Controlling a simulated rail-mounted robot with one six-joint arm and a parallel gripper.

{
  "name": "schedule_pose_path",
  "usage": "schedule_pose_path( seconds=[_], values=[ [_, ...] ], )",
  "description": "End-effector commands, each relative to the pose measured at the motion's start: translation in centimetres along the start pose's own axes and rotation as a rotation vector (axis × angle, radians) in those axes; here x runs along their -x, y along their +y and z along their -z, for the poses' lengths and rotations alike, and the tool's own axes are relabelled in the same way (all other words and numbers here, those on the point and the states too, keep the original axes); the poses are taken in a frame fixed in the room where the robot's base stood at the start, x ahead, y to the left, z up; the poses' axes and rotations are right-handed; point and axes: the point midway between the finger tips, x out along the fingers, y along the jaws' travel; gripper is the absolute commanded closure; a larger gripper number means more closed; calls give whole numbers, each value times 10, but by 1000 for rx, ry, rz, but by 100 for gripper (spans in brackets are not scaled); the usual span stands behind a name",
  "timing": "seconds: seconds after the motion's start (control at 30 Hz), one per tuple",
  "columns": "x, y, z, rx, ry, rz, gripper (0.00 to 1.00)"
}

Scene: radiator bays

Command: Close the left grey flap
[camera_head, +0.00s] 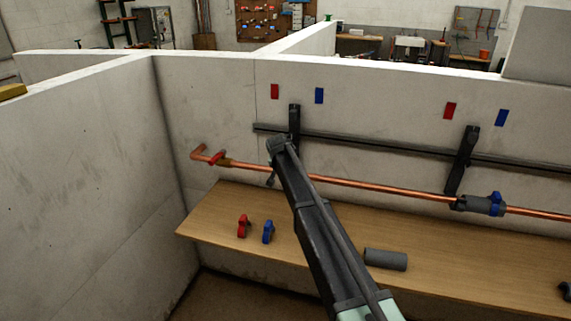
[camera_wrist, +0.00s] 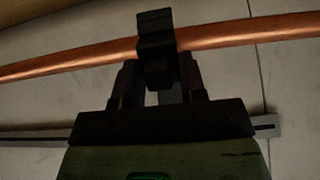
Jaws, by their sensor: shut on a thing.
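The left flap is a dark grey bracket (camera_head: 294,116) hanging from the black wall rail; its lower part is hidden behind my gripper in the head view. My gripper (camera_head: 278,146) is at the wall, just above the copper pipe (camera_head: 360,184). In the wrist view my gripper (camera_wrist: 158,82) is shut on a dark block (camera_wrist: 155,42), which appears to be the flap's end. This block lies across the copper pipe (camera_wrist: 225,36) and hides part of it. I cannot tell whether it touches the pipe.
A second dark bracket (camera_head: 462,160) reaches down to a grey sleeve with a blue clip (camera_head: 490,205) on the pipe. A red clip (camera_head: 243,226), a blue clip (camera_head: 268,232) and a loose grey tube (camera_head: 386,260) are on the wooden shelf (camera_head: 450,272). A partition wall (camera_head: 85,170) bounds the left.

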Motion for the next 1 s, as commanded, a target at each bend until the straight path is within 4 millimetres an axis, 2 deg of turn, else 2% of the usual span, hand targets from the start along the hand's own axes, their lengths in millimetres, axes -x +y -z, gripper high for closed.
schedule_pose_path(
  seconds=[0.3,0.77,0.8,0.83,1.0],
  values=[
    [-1,0,5,0,-97,-1,86],
    [-2,1,5,-1,-107,-1,86],
    [-2,1,5,-1,-107,-1,56],
    [-2,1,5,-1,-107,-1,51],
    [-2,0,5,-1,-107,-1,51]
  ],
)
